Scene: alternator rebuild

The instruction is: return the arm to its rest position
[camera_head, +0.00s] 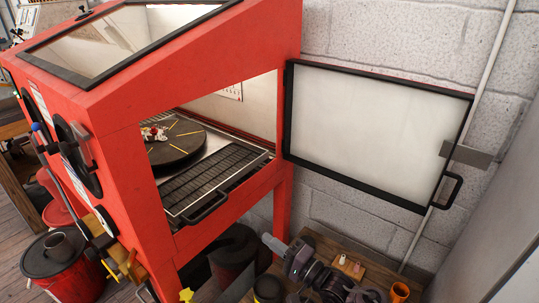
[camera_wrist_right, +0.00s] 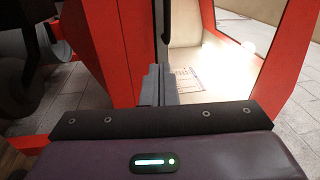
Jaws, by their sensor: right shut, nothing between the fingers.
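My right gripper (camera_head: 268,239) shows low in the head view, with the dark links of my right arm behind it. It is in front of the red cabinet's right side and below the open door. Its fingers are together and hold nothing. In the right wrist view the grey fingers (camera_wrist_right: 160,75) point towards the red cabinet frame and its bright interior. My left gripper is not in view.
The red blast cabinet (camera_head: 215,55) stands open, with a dark turntable (camera_head: 178,150) inside bearing small parts. Its framed door (camera_head: 375,130) swings out right near the block wall.

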